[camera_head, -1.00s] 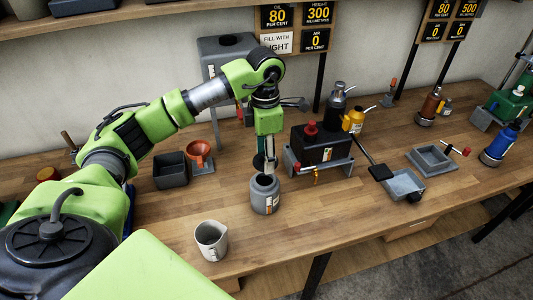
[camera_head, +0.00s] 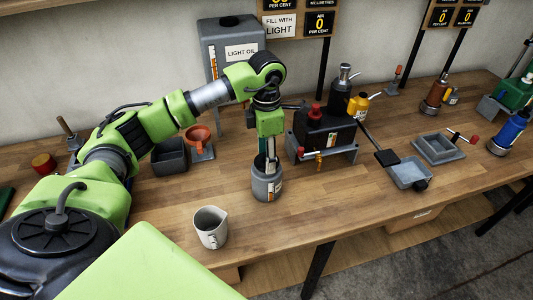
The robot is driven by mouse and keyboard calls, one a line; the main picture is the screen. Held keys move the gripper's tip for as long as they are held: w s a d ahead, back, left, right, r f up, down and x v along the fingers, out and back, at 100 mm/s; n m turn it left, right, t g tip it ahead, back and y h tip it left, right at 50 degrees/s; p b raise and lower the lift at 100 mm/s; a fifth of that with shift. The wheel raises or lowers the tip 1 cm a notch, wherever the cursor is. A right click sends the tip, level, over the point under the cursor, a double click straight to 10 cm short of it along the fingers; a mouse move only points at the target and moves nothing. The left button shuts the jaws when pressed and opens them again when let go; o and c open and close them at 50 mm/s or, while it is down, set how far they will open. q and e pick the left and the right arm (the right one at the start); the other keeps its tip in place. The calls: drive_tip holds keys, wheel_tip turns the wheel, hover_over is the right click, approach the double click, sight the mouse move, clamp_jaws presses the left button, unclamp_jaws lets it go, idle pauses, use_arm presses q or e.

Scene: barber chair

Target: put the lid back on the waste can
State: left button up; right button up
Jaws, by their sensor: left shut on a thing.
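The waste can (camera_head: 266,189), a small grey round can with a pale label, stands upright on the wooden bench. My left gripper (camera_head: 267,163) points straight down over it, its fingers at the can's mouth. It is shut on the dark lid (camera_head: 262,164), a disc mostly hidden by the fingers. The lid is at the top of the can; I cannot tell whether it is fully seated. My right gripper is not in view.
A pale jug (camera_head: 210,228) stands in front, left of the can. A black box (camera_head: 324,135) on a grey stand is close on the right. A dark bin (camera_head: 169,156) and an orange funnel (camera_head: 198,138) are behind left. The bench front right of the jug is clear.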

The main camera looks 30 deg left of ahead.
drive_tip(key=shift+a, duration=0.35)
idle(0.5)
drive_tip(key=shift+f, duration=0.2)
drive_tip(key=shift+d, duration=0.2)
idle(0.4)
use_arm(q)
drive_tip(key=shift+f+b, duration=0.2)
drive_tip(key=shift+b, duration=0.4)
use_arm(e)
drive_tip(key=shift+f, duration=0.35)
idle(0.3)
use_arm(q)
drive_tip(key=o, duration=1)
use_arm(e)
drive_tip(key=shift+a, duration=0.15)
use_arm(q)
drive_tip(key=shift+o, duration=0.3)
drive_tip(key=o, duration=0.4)
